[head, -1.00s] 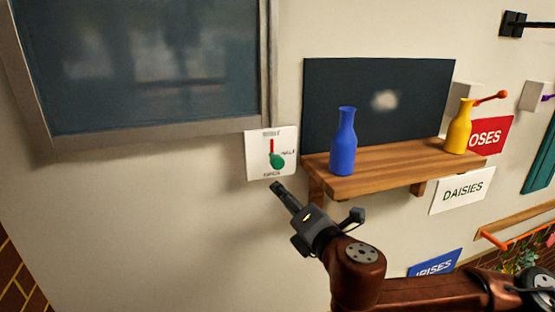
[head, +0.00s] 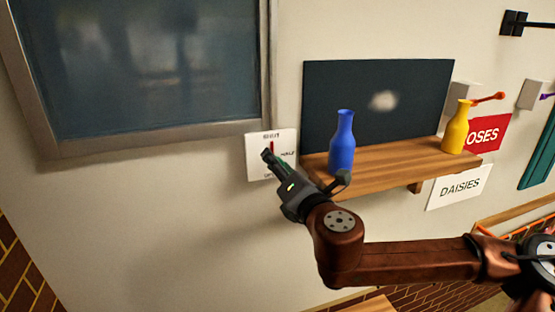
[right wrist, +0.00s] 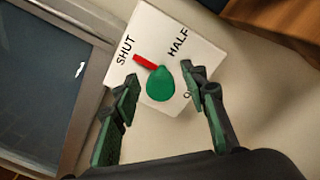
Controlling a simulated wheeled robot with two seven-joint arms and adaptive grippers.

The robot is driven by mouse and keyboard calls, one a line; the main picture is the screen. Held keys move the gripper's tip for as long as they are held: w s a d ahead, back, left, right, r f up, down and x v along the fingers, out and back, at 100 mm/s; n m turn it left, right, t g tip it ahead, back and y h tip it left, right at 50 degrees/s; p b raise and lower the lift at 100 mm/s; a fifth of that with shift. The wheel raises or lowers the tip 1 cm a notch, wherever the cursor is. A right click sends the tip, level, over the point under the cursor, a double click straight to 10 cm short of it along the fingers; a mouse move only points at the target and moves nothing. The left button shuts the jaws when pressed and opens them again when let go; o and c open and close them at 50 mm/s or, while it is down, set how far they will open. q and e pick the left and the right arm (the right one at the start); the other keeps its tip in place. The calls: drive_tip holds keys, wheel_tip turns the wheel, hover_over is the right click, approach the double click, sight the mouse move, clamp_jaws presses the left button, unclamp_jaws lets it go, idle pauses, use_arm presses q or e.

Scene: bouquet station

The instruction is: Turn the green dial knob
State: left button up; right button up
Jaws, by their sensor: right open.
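The green dial knob (right wrist: 160,84) sits on a white plate (right wrist: 195,38) on the wall, with a red pointer (right wrist: 145,61). In the right wrist view the pointer lies between the words SHUT and HALF, nearer SHUT. My right gripper (right wrist: 158,87) is open, with one finger on each side of the knob; I cannot tell whether either touches it. In the head view my right gripper (head: 276,160) is in front of the plate (head: 256,140) and hides the green knob. My left gripper is not in view.
A framed window (head: 150,60) is left of the plate. The wall below the window is clear.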

drive_tip(key=shift+w, duration=0.15)
drive_tip(key=shift+c, duration=0.4)
clamp_jaws()
